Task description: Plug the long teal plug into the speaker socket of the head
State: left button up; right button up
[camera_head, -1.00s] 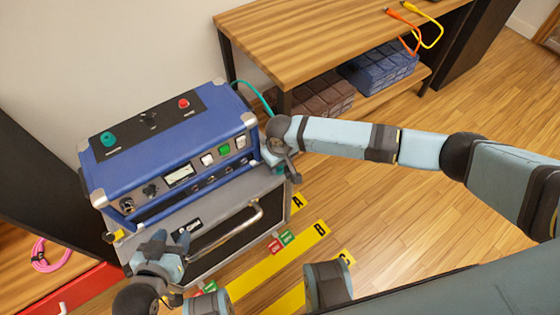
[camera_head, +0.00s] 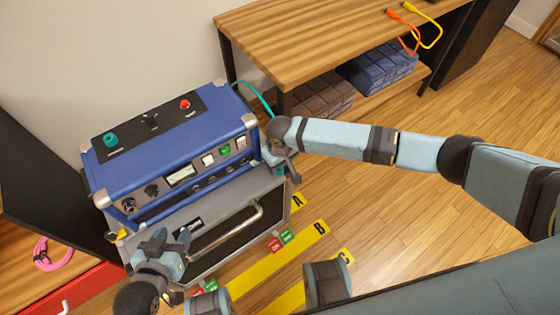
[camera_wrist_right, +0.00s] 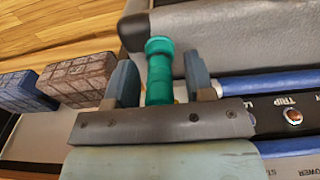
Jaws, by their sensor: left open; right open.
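The blue amp head (camera_head: 158,160) sits on a grey speaker cabinet (camera_head: 186,229), its front panel facing lower right. A teal cable (camera_head: 254,93) runs down behind the amp's right end. My right gripper (camera_head: 274,158) is at that end, mostly hidden by its own wrist. In the right wrist view the teal plug (camera_wrist_right: 159,70) stands between the two open fingers of this gripper (camera_wrist_right: 162,82), with gaps showing beside it. Whether the plug's tip is in a socket cannot be seen. My left gripper (camera_head: 168,244) is open and empty in front of the cabinet's left side.
A wooden bench (camera_head: 300,40) stands behind right, with brown and blue blocks (camera_head: 378,70) on its shelf and orange and yellow cables (camera_head: 428,33) on top. A pink cable coil (camera_head: 52,254) lies at left.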

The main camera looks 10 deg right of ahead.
pick_arm(q)
jog(key=shift+r, duration=0.15)
pick_arm(e)
jog(key=shift+s+f, duration=0.15)
pick_arm(q)
jog(key=shift+r+p, duration=0.4)
jog(key=shift+p, duration=0.05)
pick_arm(e)
jog(key=shift+d, duration=0.1)
grip_shut()
pick_arm(q)
jog(key=shift+s+a+f, duration=0.1)
jog(key=shift+a+f, duration=0.15)
jog(key=shift+f, duration=0.75)
